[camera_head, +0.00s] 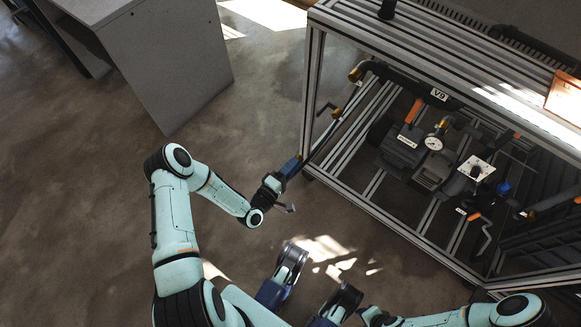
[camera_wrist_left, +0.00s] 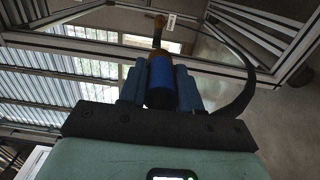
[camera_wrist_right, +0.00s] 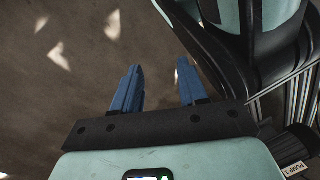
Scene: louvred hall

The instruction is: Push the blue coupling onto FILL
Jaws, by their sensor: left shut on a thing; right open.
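The blue coupling (camera_wrist_left: 161,82) shows in the left wrist view, between the two blue fingers of my left gripper (camera_wrist_left: 160,72). The gripper is shut on it. A brass-coloured fitting (camera_wrist_left: 158,30) stands just beyond the coupling, with a small white tag beside it that is too small to read. I cannot tell whether coupling and fitting touch. In the head view my left gripper (camera_head: 291,167) is at the near left corner of the frame rig. My right gripper (camera_wrist_right: 157,88) is open and empty in the right wrist view. I cannot read FILL on any label.
The metal-profile rig (camera_head: 400,228) holds pumps, pipes, a gauge (camera_head: 433,143) and a V9 tag (camera_head: 439,94). A dark hose (camera_wrist_left: 240,80) curves right of the coupling. A grey cabinet (camera_head: 165,60) stands at upper left. The floor between is clear.

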